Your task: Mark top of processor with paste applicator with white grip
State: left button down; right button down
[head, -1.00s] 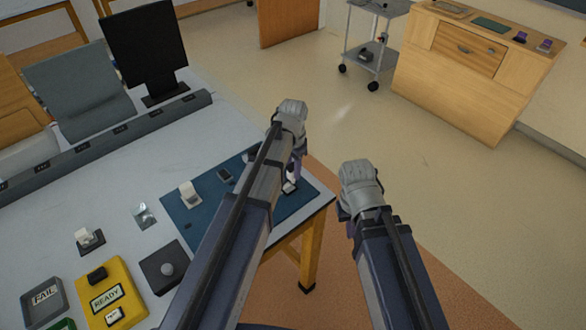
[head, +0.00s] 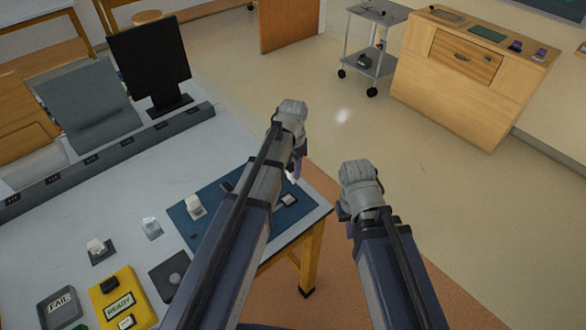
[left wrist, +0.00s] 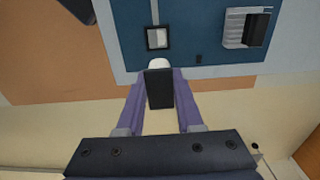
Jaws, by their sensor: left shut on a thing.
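My left gripper (head: 296,168) is above the table's right corner. In the left wrist view its purple fingers (left wrist: 160,100) are shut on the paste applicator, which shows a dark block (left wrist: 159,90) and a rounded white part (left wrist: 158,64). A bit of white also shows below the fingers in the head view. A small square with a pale grey face and dark rim, apparently the processor (left wrist: 157,38), lies on the blue mat just beyond the white part; it also shows in the head view (head: 289,200). I see a gap between them in the head view. My right gripper (head: 345,212) is off the table, its jaws hidden.
The blue mat (head: 262,218) also bears a pale block (head: 194,207) and a dark item (head: 228,186) partly behind my left arm. A yellow READY tray (head: 132,283) and grey FAIL tray (head: 75,310) are at the front left. A monitor (head: 150,60) stands at the back.

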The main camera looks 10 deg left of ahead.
pick_arm(q)
jog(key=shift+f, duration=0.15)
jog(key=f+b, duration=0.3)
jog(key=d+f+b, duration=0.1)
jog(key=f+b, duration=0.1)
jog(key=shift+s+f, duration=0.1)
jog(key=shift+s, duration=0.25)
dwell(0.3)
jog(key=c, duration=1.1)
grip_release()
jog(key=shift+c, duration=0.2)
grip_shut()
